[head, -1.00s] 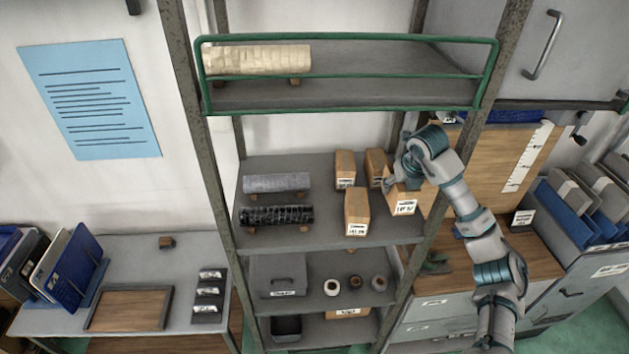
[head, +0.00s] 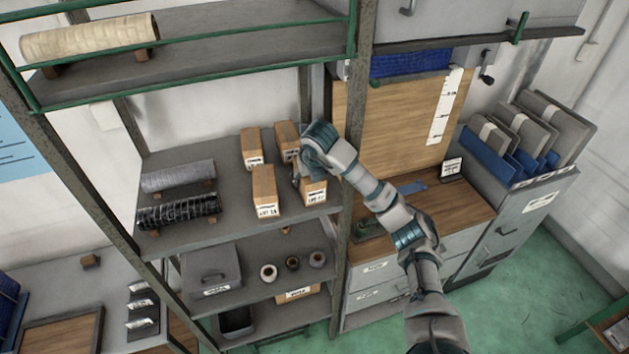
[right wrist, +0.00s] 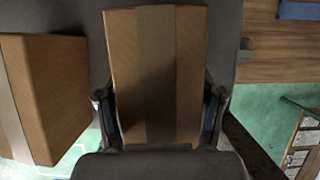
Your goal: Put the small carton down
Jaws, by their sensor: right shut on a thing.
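A small brown carton (head: 314,191) with a white label is on the right end of the middle shelf (head: 230,215) in the head view. My right gripper (head: 305,172) is at its top, and the arm partly covers it. In the right wrist view the carton (right wrist: 155,75) stands between the two fingers of my right gripper (right wrist: 158,115), which are shut on its sides. Whether its base touches the shelf is hard to tell. My left gripper is not in view.
Another carton (head: 265,190) stands close to the left, also seen in the right wrist view (right wrist: 50,90). Two more cartons (head: 252,147) (head: 286,138) stand behind. A shelf post (head: 352,150) is just right of my wrist. Dark and grey rolls (head: 180,211) lie at the shelf's left.

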